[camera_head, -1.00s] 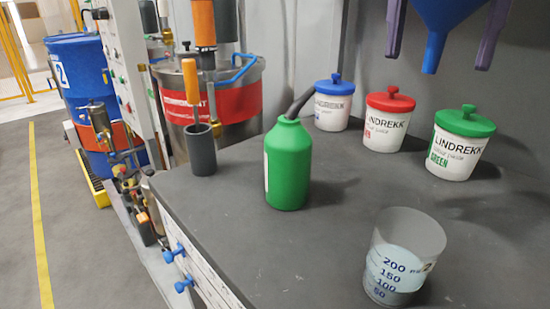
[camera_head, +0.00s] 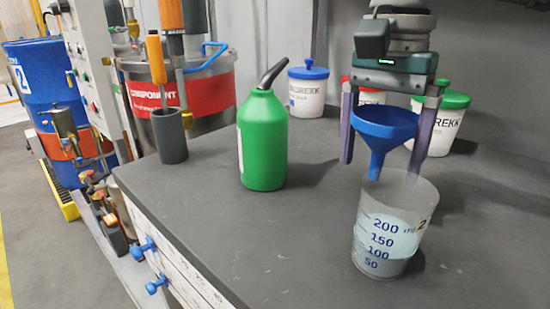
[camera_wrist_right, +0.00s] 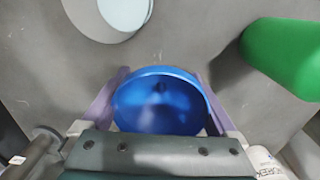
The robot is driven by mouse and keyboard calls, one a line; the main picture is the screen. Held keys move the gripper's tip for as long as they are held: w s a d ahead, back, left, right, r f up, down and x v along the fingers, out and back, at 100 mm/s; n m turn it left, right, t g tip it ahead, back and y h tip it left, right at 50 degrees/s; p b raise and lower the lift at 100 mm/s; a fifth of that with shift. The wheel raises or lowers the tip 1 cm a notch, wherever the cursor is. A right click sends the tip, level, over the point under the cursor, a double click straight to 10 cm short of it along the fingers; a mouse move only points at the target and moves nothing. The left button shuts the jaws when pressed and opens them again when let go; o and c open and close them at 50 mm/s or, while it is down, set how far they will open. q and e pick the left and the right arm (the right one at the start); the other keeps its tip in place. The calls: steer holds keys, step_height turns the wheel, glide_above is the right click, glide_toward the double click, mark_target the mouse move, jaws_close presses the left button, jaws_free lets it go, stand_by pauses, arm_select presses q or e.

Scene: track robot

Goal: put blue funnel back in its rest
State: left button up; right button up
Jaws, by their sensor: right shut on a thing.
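The blue funnel (camera_head: 384,124) hangs upright between the two purple fingers of my right gripper (camera_head: 381,158), wide mouth up and spout down. The right wrist view looks down into the funnel (camera_wrist_right: 160,102), with the fingers of my right gripper (camera_wrist_right: 161,78) on either side of it. In the head view the spout end is near the far rim of the clear measuring beaker (camera_head: 389,238). The right wrist view shows the beaker (camera_wrist_right: 118,12) apart from the funnel, to one side. I cannot make out the funnel's rest. My left gripper is not in view.
A green bottle (camera_head: 262,140) with a dark bent spout stands left of the funnel. White tubs with blue (camera_head: 306,95), red (camera_head: 366,97) and green (camera_head: 447,125) lids stand behind. A dark cup (camera_head: 169,135) holds an orange-handled tool. The grey worktop (camera_head: 290,235) is clear in front.

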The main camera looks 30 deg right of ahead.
steer(key=shift+f, duration=2)
steer(key=shift+f, duration=0.1)
